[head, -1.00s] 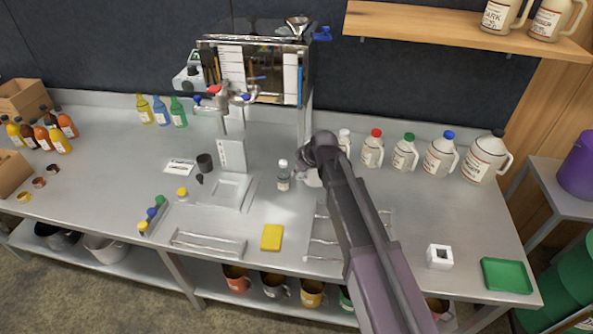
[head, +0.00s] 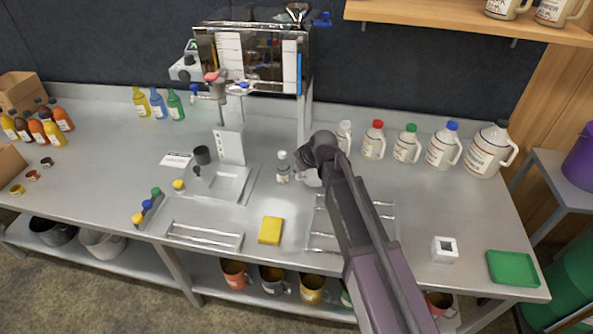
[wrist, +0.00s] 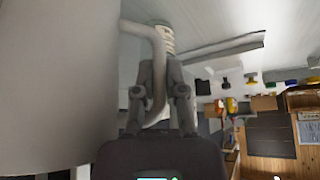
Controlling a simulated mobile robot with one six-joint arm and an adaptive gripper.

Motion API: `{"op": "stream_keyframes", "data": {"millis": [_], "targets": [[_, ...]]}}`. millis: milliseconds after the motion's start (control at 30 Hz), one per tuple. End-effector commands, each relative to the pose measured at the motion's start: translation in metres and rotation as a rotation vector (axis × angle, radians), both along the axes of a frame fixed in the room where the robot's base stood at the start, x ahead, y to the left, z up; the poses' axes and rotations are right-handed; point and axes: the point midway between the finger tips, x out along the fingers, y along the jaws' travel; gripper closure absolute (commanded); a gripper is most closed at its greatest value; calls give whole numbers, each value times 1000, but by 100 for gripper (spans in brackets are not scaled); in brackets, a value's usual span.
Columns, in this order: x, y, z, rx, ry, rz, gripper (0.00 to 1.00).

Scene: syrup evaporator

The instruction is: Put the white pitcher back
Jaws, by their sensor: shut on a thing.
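The white pitcher (wrist: 60,80) fills the left of the wrist view as a large pale wall. Its curved handle (wrist: 157,70) runs between my gripper's fingers (wrist: 163,92), which are shut on it. In the head view my arm hides my gripper and most of the pitcher; only a pale part (head: 311,179) shows at the left of my wrist, above the steel bench. The pitcher's base and any contact with the bench are hidden.
A small grey-capped bottle (head: 283,168) stands close left of my wrist. Several capped jugs (head: 407,145) line the back right. A yellow sponge (head: 270,230), a white block (head: 445,249) and a green tray (head: 512,268) lie nearer the front. Bench space right of my arm is partly clear.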

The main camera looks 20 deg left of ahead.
Motion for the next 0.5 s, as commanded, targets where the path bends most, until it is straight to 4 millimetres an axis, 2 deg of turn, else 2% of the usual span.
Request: {"op": "stream_keyframes", "data": {"millis": [500], "targets": [[0, 1, -6, 0, 0, 1, 100]]}}
